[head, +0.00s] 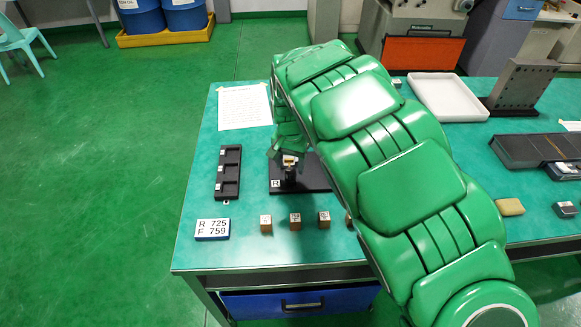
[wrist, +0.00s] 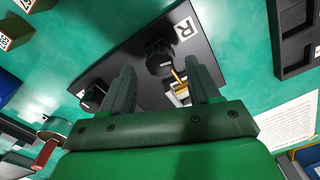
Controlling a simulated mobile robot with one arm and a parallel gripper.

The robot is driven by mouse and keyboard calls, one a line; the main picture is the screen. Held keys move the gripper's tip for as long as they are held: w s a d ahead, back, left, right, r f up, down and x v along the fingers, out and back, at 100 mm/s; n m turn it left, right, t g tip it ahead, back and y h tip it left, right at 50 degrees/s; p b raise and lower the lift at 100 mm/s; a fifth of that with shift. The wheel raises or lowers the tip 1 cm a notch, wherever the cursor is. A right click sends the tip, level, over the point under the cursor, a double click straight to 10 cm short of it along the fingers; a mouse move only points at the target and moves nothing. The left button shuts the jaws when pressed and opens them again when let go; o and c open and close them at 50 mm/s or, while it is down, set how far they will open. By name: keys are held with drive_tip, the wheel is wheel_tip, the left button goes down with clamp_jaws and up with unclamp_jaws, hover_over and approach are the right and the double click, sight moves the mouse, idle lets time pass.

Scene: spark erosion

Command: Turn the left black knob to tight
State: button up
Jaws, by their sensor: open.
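A black plate (head: 300,184) with a white R label at its left end lies on the teal table; it also shows in the wrist view (wrist: 127,63). The left black knob (head: 291,174) stands near the R label, partly hidden by my gripper in the head view. In the wrist view this knob (wrist: 160,60) is just beyond my fingertips. A second black knob (wrist: 92,97) sits farther along the plate, left of my fingers; my arm hides it in the head view. My gripper (wrist: 163,80) is open, and a small brass-coloured piece (wrist: 180,84) shows between its fingers.
A black compartment tray (head: 229,173) lies left of the plate. A sign reading R 725, F 759 (head: 212,229) and several small wooden cubes (head: 295,220) lie along the front. A paper sheet (head: 244,106) is behind. My arm covers the table's middle.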

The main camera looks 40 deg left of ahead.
sight(291, 171)
drive_tip(key=shift+r, duration=2.75)
drive_tip(key=shift+d, duration=0.1)
drive_tip(key=w+d+r+m, duration=0.1)
drive_tip(key=w+d+r, duration=0.25)
drive_tip(key=d, duration=0.65)
drive_tip(key=w+d+r, duration=0.2)
drive_tip(key=d+r, duration=0.3)
drive_tip(key=d, duration=0.5)
drive_tip(key=w+d+r+m, duration=0.1)
drive_tip(key=w+d+r, duration=0.3)
drive_tip(key=d, duration=0.7)
drive_tip(key=s+d+r+y, duration=0.1)
drive_tip(key=s+d+r, duration=0.1)
drive_tip(key=s+d, duration=0.5)
drive_tip(key=s+d+r, duration=0.3)
drive_tip(key=s+d, duration=0.2)
drive_tip(key=d, duration=0.5)
drive_tip(key=s+d+f, duration=0.1)
drive_tip(key=s+d, duration=0.2)
drive_tip(key=s, duration=0.3)
drive_tip(key=s+d+f+m+g, duration=0.1)
drive_tip(key=s+d, duration=0.2)
drive_tip(key=s, duration=0.3)
drive_tip(key=s+d+f+m+h, duration=0.1)
drive_tip(key=s+d, duration=0.2)
drive_tip(key=s, duration=0.4)
drive_tip(key=shift+f+g, duration=0.4)
drive_tip(key=shift+d, duration=0.1)
